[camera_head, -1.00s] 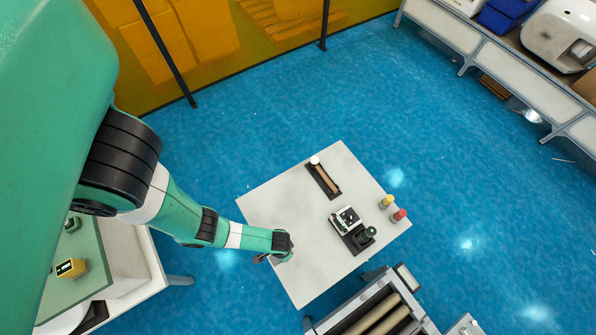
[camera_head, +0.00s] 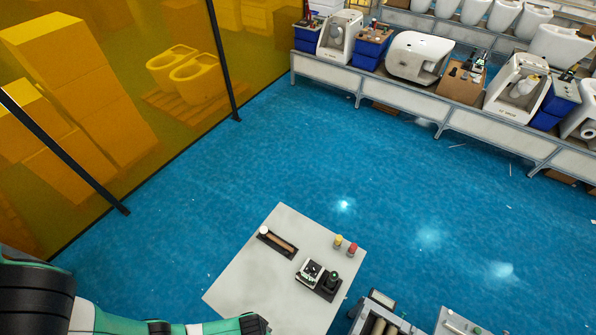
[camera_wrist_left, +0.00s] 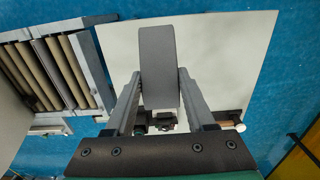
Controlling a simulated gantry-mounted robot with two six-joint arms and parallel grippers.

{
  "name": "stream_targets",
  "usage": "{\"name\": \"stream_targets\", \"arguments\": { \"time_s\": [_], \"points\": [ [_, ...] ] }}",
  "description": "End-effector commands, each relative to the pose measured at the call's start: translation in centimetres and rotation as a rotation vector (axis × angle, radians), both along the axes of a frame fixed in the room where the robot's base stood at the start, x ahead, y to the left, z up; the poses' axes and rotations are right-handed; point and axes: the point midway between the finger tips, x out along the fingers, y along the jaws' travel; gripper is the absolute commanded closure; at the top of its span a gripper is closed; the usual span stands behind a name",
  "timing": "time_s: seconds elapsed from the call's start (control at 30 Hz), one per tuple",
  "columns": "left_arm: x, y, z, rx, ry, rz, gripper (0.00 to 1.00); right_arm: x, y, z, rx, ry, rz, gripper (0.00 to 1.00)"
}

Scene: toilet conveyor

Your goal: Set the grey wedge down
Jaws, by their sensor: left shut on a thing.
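The grey wedge (camera_wrist_left: 160,65) is between the two fingers of my left gripper (camera_wrist_left: 159,85) in the left wrist view, seen as a tall rounded grey block. My left gripper is shut on it. Behind the wedge is the white table top (camera_wrist_left: 225,45); I cannot tell whether the wedge touches it. In the head view my left gripper (camera_head: 258,324) is at the bottom edge, over the front left part of the white table (camera_head: 245,285), and the wedge cannot be made out there. My right gripper is not in view.
On the table are a dark holder with a brown bar (camera_head: 278,243), a black-and-white device (camera_head: 311,271), a dark joystick-like part (camera_head: 331,281), and yellow (camera_head: 338,241) and red (camera_head: 352,249) buttons. A roller conveyor (camera_wrist_left: 45,70) stands beside the table. The table's left part is clear.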

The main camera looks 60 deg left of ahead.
Motion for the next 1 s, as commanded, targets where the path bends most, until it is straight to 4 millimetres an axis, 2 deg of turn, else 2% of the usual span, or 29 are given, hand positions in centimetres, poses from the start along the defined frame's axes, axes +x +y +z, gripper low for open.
{"name": "stream_targets", "arguments": {
  "time_s": [0.17, 0.27, 0.5, 0.6, 0.7, 0.83, 1.0],
  "points": [
    [0.4, -0.1, -0.1, -0.003, -0.012, 0.008, 1.00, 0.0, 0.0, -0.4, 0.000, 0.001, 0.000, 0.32],
    [0.0, -0.1, -2.4, -0.004, -0.018, 0.011, 1.00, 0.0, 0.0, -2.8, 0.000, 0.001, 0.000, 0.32],
    [-2.0, 0.2, -9.4, -0.003, -0.014, 0.005, 1.00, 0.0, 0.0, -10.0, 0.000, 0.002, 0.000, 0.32],
    [-2.8, 0.3, -11.1, -0.001, -0.006, 0.001, 1.00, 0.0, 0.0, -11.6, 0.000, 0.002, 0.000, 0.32],
    [-3.2, 0.4, -11.8, 0.000, 0.000, -0.001, 1.00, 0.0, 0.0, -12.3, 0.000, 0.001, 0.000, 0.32],
    [-3.2, 0.4, -11.7, 0.000, 0.000, -0.001, 1.00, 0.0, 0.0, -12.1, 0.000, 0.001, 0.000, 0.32],
    [-2.4, 1.5, -12.4, 0.000, -0.001, 0.009, 1.00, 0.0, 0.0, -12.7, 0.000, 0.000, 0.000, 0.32]
  ]
}}
